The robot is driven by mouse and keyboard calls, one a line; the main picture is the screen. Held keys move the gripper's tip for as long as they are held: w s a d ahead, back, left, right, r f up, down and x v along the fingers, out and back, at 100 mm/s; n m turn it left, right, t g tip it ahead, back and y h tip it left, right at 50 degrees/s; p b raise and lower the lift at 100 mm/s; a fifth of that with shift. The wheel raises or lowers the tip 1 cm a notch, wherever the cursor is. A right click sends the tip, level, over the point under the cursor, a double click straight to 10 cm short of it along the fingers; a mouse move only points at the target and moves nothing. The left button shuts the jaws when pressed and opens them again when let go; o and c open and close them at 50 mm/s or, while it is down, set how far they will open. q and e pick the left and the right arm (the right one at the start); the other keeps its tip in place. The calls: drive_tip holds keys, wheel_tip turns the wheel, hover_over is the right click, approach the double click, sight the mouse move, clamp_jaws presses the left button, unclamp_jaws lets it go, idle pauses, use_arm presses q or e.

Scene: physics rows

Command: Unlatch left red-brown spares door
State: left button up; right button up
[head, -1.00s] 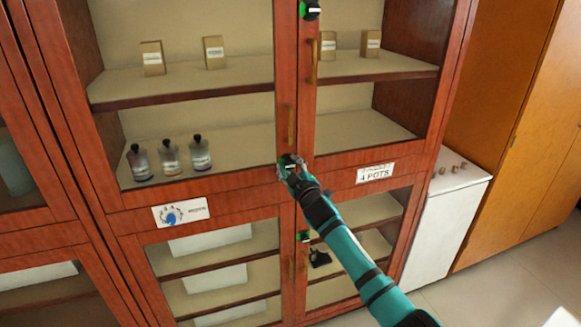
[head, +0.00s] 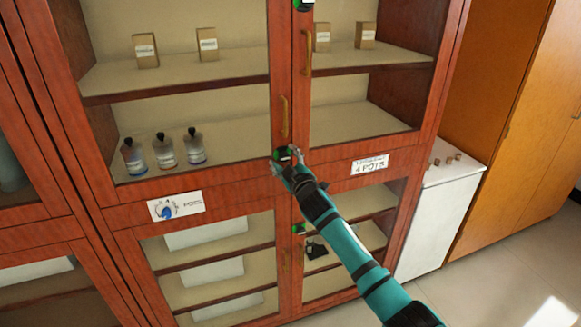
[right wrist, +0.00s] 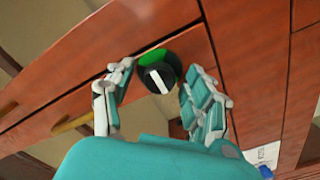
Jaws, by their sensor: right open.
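The red-brown cabinet's upper left glass door (head: 225,180) looks shut, with a brass handle (head: 284,117) on its right side. A round black knob (head: 284,152) with green behind it sits at that door's lower right corner. In the right wrist view the knob (right wrist: 158,76) shows a white bar and a green patch on its upper side. My right gripper (head: 287,161) is open at the knob. In the wrist view its fingers (right wrist: 158,70) stand on both sides of the knob; I cannot tell if they touch it. My left gripper is out of view.
Similar green-black latches sit at the top (head: 303,5) and on the lower doors (head: 299,229). Bottles (head: 164,150) and small boxes (head: 207,43) stand on shelves behind glass. A white cabinet (head: 445,210) and an orange cupboard (head: 510,150) stand at right.

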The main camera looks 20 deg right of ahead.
drive_tip(key=s, duration=1.1)
drive_tip(key=shift+s+d, duration=0.2)
drive_tip(key=shift+s, duration=0.15)
drive_tip(key=s+d+f+m+g, duration=0.1)
drive_tip(key=s+f+g, duration=0.3)
drive_tip(key=f, duration=0.9)
drive_tip(key=s+d+f+m+g, duration=0.1)
drive_tip(key=s+f, duration=0.5)
drive_tip(key=f, duration=0.8)
drive_tip(key=s+f+m+g, duration=0.2)
drive_tip(key=s+f+g, duration=0.15)
drive_tip(key=f, duration=0.95)
drive_tip(key=s+f+m+g, duration=0.1)
drive_tip(key=s+f+g, duration=0.1)
drive_tip(key=s+f, duration=0.6)
drive_tip(key=s+a+f+m+g, duration=0.1)
drive_tip(key=s+f+g, duration=0.2)
drive_tip(key=s, duration=1.9)
drive_tip(key=s+f+m+g, duration=0.1)
drive_tip(key=s+f+g, duration=0.2)
drive_tip(key=s+f, duration=0.9)
drive_tip(key=s, duration=0.3)
drive_tip(key=shift+s+a+f+h, duration=0.15)
drive_tip(key=shift+a+f+h, duration=0.15)
drive_tip(key=shift+a+f, duration=0.05)
